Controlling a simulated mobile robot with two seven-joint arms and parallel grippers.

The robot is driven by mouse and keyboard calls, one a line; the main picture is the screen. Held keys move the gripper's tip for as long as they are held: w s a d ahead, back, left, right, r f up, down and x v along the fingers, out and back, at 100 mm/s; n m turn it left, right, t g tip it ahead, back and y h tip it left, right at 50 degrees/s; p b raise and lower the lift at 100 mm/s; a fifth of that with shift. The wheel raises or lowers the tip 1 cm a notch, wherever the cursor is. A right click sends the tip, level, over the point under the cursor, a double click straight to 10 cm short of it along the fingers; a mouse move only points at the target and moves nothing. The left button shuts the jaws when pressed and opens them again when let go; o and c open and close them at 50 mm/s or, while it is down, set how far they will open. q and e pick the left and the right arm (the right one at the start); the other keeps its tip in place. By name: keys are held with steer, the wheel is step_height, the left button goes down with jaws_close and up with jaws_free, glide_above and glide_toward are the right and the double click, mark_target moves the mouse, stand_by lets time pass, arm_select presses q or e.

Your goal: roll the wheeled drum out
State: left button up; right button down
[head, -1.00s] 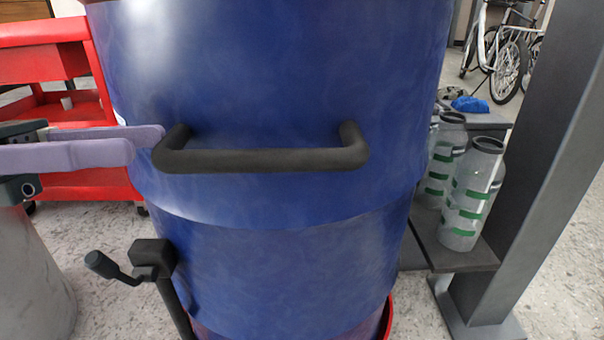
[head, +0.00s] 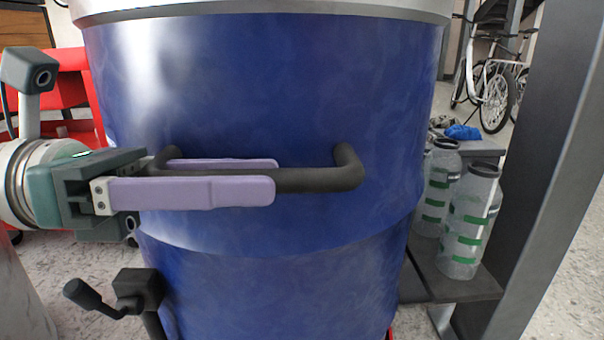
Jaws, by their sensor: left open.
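The wheeled drum (head: 270,90) is a large blue barrel with a pale rim, upright in the middle of the head view. A black bar handle (head: 315,181) sticks out from its front. My left gripper (head: 275,178) comes in from the left, open, with its two lilac fingers on either side of the handle bar, one in front and one behind it. The fingers hide the left part of the bar. A black lever (head: 137,287) stands at the drum's lower left. The drum's wheels are out of view. My right gripper is not in view.
A red cart (head: 75,95) stands behind at the left. At the right, a low dark shelf (head: 462,286) holds clear bottles (head: 467,225) with green bands, close to the drum. A grey post (head: 545,200) stands beside it. Bicycles (head: 494,95) are farther back.

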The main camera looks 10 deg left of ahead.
arm_select(q)
jaws_close()
stand_by(0.3)
stand_by(1.1)
